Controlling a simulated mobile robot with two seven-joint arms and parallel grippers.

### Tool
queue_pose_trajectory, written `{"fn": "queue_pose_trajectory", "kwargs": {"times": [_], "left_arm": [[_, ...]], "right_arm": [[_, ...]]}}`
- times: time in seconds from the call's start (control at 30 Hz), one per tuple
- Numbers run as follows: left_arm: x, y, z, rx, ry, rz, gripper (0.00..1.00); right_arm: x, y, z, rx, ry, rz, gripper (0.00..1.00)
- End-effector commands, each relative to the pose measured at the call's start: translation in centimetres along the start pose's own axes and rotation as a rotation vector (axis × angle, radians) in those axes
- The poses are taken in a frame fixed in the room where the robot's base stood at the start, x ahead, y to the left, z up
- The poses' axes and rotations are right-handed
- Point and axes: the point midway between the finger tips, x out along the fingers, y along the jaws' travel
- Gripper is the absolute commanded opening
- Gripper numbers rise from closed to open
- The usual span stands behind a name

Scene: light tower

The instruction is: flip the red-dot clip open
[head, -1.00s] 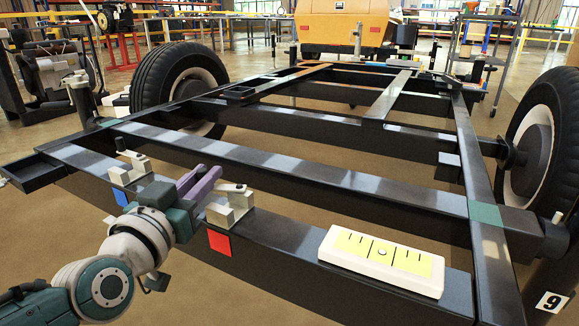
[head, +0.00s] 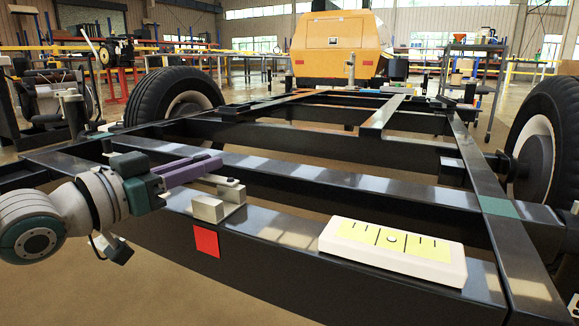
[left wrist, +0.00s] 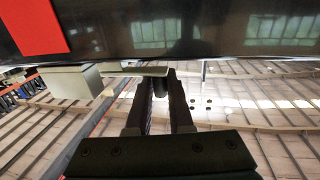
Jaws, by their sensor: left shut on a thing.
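The red-dot clip (head: 209,207) is a pale beige block on the front beam of the black frame, above a red square (head: 205,240). Its arm has a dark end piece (head: 229,182). My left gripper (head: 219,164), with purple fingers, reaches in from the left at the clip's top. In the left wrist view the clip's pale block (left wrist: 70,83) and flat arm (left wrist: 130,70) show, and my fingers (left wrist: 160,85) are closed around a dark pin at the arm's end. The fingers partly hide the contact. My right gripper is out of view.
A white box with a yellow top (head: 395,250) sits on the front beam to the right. Black wheels (head: 172,92) stand at the frame's sides. A yellow machine (head: 342,45) is behind. The space above the beam between clip and box is clear.

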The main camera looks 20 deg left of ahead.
Motion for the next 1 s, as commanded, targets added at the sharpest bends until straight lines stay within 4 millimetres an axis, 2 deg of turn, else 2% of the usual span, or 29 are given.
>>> {"fn": "queue_pose_trajectory", "kwargs": {"times": [0.17,0.2,0.47,0.77,0.87,1.0], "left_arm": [[0.0,0.0,0.1,0.000,-0.002,-0.001,0.00],[0.0,0.0,0.0,0.000,-0.002,-0.001,0.20],[0.0,0.0,0.0,0.000,-0.001,-0.001,0.50],[-0.2,0.0,-0.1,0.000,-0.001,-0.001,0.50],[-1.1,0.0,-0.3,0.000,-0.004,-0.002,0.50],[-3.4,0.0,-0.5,0.000,-0.008,-0.001,0.50]], "right_arm": [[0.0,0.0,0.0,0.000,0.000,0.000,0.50],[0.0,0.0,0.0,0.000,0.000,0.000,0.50],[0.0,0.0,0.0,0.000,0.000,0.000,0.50],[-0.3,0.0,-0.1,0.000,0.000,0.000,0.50],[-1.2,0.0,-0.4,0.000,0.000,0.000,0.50],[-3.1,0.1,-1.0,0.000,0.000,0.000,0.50]]}}
